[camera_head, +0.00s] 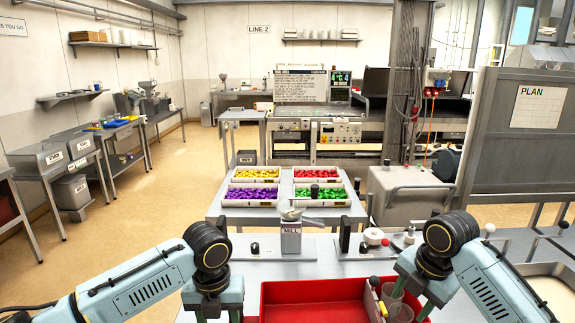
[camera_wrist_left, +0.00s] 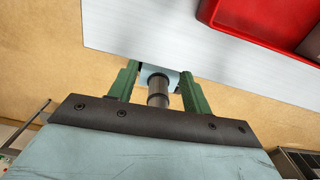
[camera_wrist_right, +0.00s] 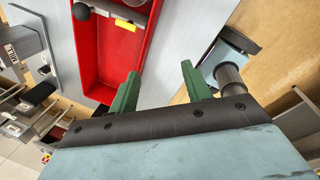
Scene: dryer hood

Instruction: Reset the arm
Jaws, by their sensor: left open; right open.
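My left gripper (camera_head: 217,314) is low at the left of the red tray (camera_head: 300,292) in the head view, its fingertips cut off by the bottom edge. In the left wrist view its green fingers (camera_wrist_left: 159,78) stand apart with no object gripped, near the table edge. My right gripper (camera_head: 413,297) hangs by the tray's right end in the head view, close to clear cups (camera_head: 394,301). In the right wrist view its fingers (camera_wrist_right: 161,76) are open and empty, pointing toward the table edge beside the red tray (camera_wrist_right: 100,55).
A device marked MILL (camera_head: 291,238) stands behind the tray. A white round-topped item (camera_head: 374,236) stands right of it. Bins of yellow, red, purple and green pieces sit on a table (camera_head: 240,212) beyond. A pale tray (camera_head: 553,293) lies at right.

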